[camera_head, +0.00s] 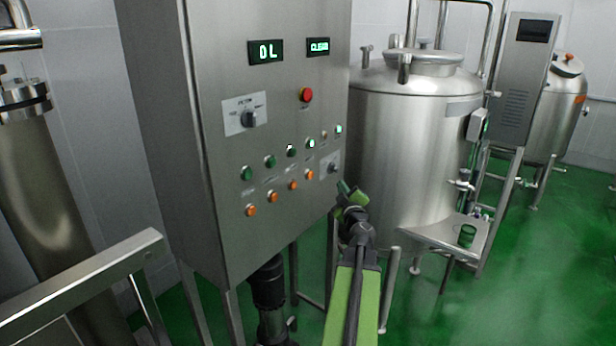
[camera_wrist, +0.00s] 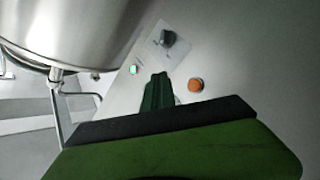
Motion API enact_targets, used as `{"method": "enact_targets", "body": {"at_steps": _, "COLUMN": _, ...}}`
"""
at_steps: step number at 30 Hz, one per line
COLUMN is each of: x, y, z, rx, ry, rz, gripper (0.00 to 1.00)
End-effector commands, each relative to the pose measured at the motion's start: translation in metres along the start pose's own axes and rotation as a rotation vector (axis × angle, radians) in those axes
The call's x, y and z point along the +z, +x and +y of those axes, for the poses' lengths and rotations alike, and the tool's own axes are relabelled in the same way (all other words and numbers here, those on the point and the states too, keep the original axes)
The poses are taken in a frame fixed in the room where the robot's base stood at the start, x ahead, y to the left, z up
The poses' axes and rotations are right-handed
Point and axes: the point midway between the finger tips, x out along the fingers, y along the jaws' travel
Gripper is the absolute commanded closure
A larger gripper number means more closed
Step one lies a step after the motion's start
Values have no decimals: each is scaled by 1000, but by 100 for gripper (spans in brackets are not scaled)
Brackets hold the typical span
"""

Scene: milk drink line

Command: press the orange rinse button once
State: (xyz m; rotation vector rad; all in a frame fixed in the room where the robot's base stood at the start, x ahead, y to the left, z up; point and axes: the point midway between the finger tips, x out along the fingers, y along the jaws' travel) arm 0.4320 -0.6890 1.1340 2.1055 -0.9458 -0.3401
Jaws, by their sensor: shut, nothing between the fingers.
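The steel control panel carries a slanted row of several orange buttons below a row of green ones. The orange button at the right end of the row (camera_head: 309,174) is nearest my gripper (camera_head: 343,187). The labels are too small to read, so I cannot tell which is the rinse button. In the wrist view one orange button (camera_wrist: 196,85) shows to the right of the closed green fingers of my gripper (camera_wrist: 158,78). The fingers are shut and empty, in front of the panel. I cannot tell whether they touch it.
A dark selector knob (camera_wrist: 168,38) and a lit green button (camera_wrist: 133,70) are close to the fingertips in the wrist view. A red button (camera_head: 306,95) is higher on the panel. A steel tank (camera_head: 410,150) stands right of the panel; a metal rail (camera_head: 90,285) is at the left.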

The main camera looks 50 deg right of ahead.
Motion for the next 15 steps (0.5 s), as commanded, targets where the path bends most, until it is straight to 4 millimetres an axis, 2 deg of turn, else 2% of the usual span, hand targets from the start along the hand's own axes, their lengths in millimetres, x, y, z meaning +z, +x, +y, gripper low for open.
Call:
{"method": "enact_targets", "body": {"at_steps": 5, "x": -8, "y": 9, "z": -8, "rx": -3, "ry": 1, "rz": 3, "gripper": 100}}
{"method": "enact_targets", "body": {"at_steps": 15, "x": -33, "y": 44, "z": -33, "rx": -3, "ry": 1, "rz": 3, "gripper": 100}}
